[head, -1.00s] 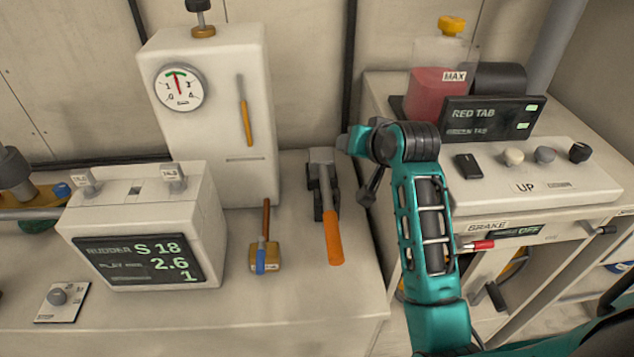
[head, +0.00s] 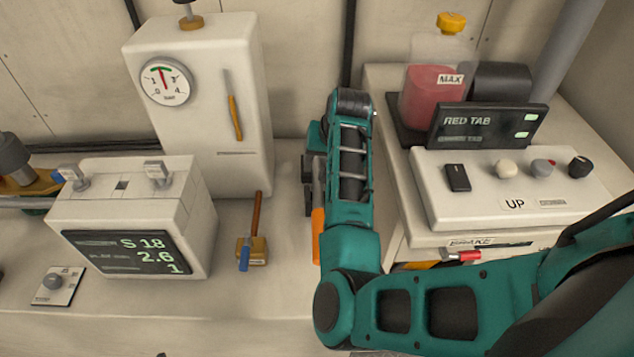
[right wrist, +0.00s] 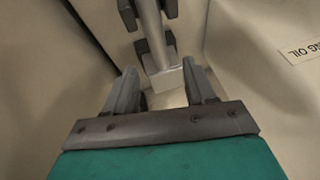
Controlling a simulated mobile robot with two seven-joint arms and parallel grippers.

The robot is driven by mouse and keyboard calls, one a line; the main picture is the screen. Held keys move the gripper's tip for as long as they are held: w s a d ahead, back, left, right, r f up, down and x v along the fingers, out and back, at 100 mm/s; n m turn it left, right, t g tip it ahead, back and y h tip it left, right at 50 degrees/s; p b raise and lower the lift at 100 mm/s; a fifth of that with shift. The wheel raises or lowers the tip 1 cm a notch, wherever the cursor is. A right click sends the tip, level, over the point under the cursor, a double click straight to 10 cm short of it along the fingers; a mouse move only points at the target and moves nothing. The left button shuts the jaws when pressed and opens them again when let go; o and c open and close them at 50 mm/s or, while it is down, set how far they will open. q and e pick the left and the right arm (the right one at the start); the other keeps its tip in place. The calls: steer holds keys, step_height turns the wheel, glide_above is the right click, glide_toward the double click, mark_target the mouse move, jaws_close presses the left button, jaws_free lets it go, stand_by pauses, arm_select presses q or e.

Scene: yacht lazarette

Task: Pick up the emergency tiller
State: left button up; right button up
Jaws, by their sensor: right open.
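The emergency tiller appears to be the bar with an orange grip (head: 318,236) on the bench. My right arm covers most of it in the head view. In the right wrist view its grey shaft (right wrist: 152,36) runs down to a pale grey block-like end (right wrist: 168,80), with dark holder pieces beside the shaft. My right gripper (right wrist: 160,88) is open, one finger on each side of that grey end; I cannot tell whether they touch it. In the head view the right fingers are mostly hidden behind my arm. My left gripper is not in view.
A white gauge cabinet (head: 205,150) and a rudder display box (head: 135,225) stand left on the bench. A small brass-coloured block with a handle (head: 256,248) lies nearby. To the right are a control panel (head: 515,185) and a red fluid bottle (head: 428,98).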

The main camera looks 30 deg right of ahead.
mark_target(318, 169)
steer(key=shift+x, duration=4.05)
steer(key=shift+s, duration=0.1)
steer(key=shift+c, duration=0.3)
steer(key=shift+f, duration=0.1)
jaws_close()
steer(key=shift+r, duration=0.2)
